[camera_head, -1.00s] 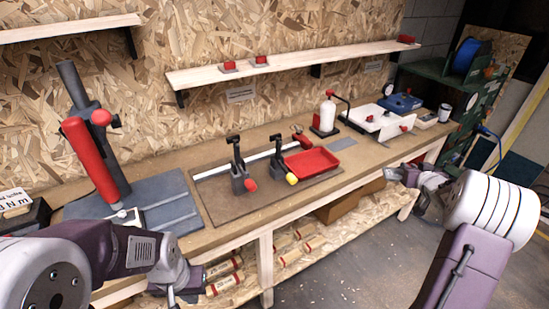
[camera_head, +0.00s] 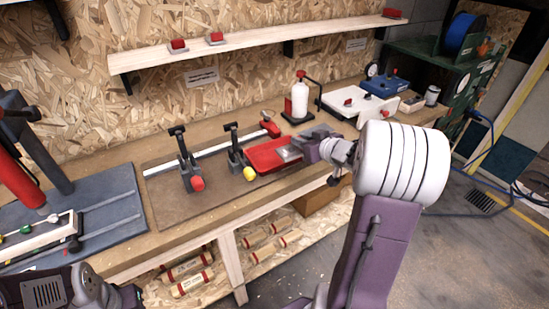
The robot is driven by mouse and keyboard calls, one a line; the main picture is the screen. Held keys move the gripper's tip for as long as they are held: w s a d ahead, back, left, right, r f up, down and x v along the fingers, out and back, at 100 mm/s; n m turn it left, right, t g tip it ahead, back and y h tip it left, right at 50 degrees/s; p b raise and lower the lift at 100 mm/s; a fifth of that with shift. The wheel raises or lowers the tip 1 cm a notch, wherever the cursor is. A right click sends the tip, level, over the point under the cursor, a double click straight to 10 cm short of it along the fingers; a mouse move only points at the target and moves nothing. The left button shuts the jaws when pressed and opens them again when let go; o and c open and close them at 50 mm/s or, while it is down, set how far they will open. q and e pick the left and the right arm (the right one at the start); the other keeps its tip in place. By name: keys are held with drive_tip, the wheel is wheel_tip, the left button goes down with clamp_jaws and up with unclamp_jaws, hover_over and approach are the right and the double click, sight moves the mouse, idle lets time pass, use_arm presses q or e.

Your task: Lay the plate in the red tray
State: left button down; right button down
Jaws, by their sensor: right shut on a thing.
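The red tray (camera_head: 262,163) lies on the bench beside the clamps. My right gripper (camera_head: 299,152) is at the tray's right end, shut on a small silvery plate (camera_head: 289,153). The plate is over the right part of the tray; I cannot tell whether it touches the tray floor. The gripper's wrist hides the tray's right edge in part. My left gripper (camera_head: 130,298) is at the bottom left, cut by the picture's edge, and its jaws are not clear.
Two upright clamps, with a red knob (camera_head: 197,184) and a yellow knob (camera_head: 249,174), stand left of the tray. A grey mat (camera_head: 315,132) and a white bottle (camera_head: 300,101) are behind it. A shelf (camera_head: 250,43) runs above.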

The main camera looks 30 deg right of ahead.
drive_tip(key=x, duration=0.4)
drive_tip(key=f+b+x, duration=0.1)
drive_tip(key=x, duration=0.4)
drive_tip(key=d+f+b+x, duration=0.1)
drive_tip(key=x, duration=0.3)
drive_tip(key=shift+s+d, duration=0.1)
drive_tip(key=shift+s, duration=0.1)
wheel_tip(320, 180, down, 4)
drive_tip(key=shift+b, duration=1.15)
drive_tip(key=shift+s+f, duration=0.1)
drive_tip(key=shift+f, duration=0.05)
drive_tip(key=c, duration=1.3)
unclamp_jaws()
drive_tip(key=shift+f, duration=0.1)
